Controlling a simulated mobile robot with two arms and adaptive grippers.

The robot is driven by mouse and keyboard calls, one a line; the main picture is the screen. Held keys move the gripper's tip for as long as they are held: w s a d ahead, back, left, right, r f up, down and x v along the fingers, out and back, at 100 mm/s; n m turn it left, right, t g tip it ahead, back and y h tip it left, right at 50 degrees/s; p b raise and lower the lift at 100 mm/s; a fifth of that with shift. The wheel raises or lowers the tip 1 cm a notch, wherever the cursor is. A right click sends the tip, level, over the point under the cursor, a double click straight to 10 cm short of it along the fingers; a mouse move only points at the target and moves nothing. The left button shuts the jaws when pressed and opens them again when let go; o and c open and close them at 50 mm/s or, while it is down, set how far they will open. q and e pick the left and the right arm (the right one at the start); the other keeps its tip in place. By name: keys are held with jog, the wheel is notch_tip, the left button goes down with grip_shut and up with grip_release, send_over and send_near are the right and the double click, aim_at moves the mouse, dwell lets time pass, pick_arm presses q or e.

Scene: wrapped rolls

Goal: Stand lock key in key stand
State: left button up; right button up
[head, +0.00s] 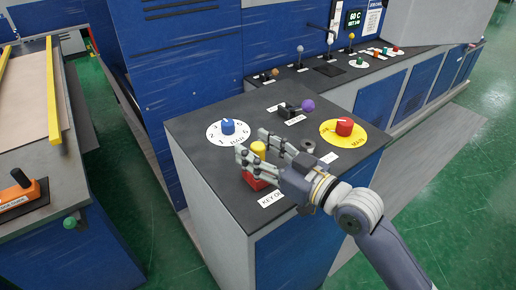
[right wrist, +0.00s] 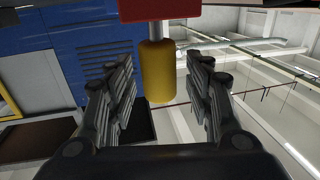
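A yellow cylinder (head: 258,149), which looks like the lock key's handle, stands upright at a red block (head: 254,181) near the console's front edge. A label (head: 271,199) starting with "KEY" lies before the block. My right gripper (head: 253,144) is open, with its fingers on both sides of the cylinder. A small grey round fitting (head: 308,146), possibly the key stand, is right of the gripper. My left gripper is not seen.
On the dark console top (head: 197,130) are a blue knob (head: 228,127) on a white dial, a red knob (head: 344,127) on a yellow disc, and a purple-ended lever (head: 307,105). More controls stand on the counter behind. A workbench (head: 28,130) is at the left.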

jog(key=v, duration=1)
jog(key=shift+s+d+f, duration=0.1)
jog(key=shift+s+d, duration=0.05)
jog(key=shift+d, duration=0.05)
jog(key=shift+v, duration=0.75)
